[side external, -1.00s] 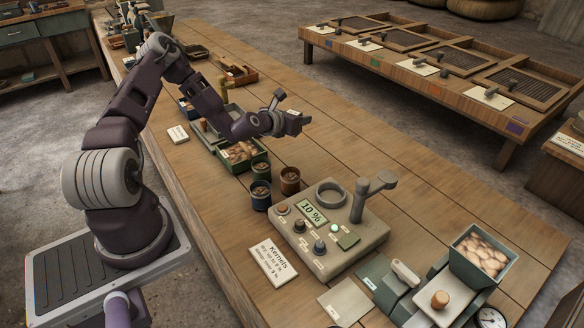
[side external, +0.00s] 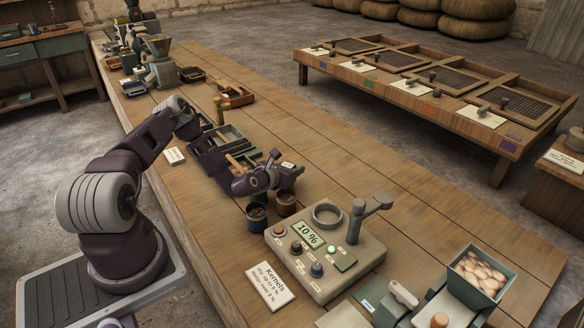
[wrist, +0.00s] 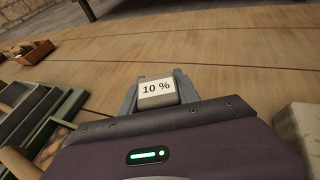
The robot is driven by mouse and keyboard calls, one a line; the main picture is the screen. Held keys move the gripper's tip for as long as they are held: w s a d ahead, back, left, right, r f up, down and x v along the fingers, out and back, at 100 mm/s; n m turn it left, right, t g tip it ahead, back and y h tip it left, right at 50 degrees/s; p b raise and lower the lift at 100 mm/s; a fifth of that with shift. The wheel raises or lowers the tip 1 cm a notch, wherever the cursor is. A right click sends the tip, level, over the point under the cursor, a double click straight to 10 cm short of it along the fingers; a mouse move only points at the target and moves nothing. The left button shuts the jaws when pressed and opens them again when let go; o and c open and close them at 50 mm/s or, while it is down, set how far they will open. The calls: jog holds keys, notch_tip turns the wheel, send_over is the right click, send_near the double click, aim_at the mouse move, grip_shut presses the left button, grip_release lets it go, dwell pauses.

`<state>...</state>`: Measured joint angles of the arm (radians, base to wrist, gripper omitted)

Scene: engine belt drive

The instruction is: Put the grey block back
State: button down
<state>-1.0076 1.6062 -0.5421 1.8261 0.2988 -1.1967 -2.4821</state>
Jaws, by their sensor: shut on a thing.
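My gripper (side external: 287,171) is low over the bench, by the small dark cups. It is shut on the grey block (wrist: 157,99), which has a white label reading "10 %". The block sits between both fingers in the wrist view, label toward the camera and nearly level. In the side view the block is too small and too covered by the fingers to make out clearly. I cannot tell which spot is the block's own place.
A blue cup (side external: 257,216) and a brown cup (side external: 286,203) stand close below my gripper. The beige meter (side external: 327,262), showing "10 %", with a post and ring, is to the right. A compartment tray (side external: 228,136) lies behind my wrist.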

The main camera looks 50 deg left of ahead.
jog(key=shift+f, duration=0.35)
jog(key=c, duration=0.9)
grip_release()
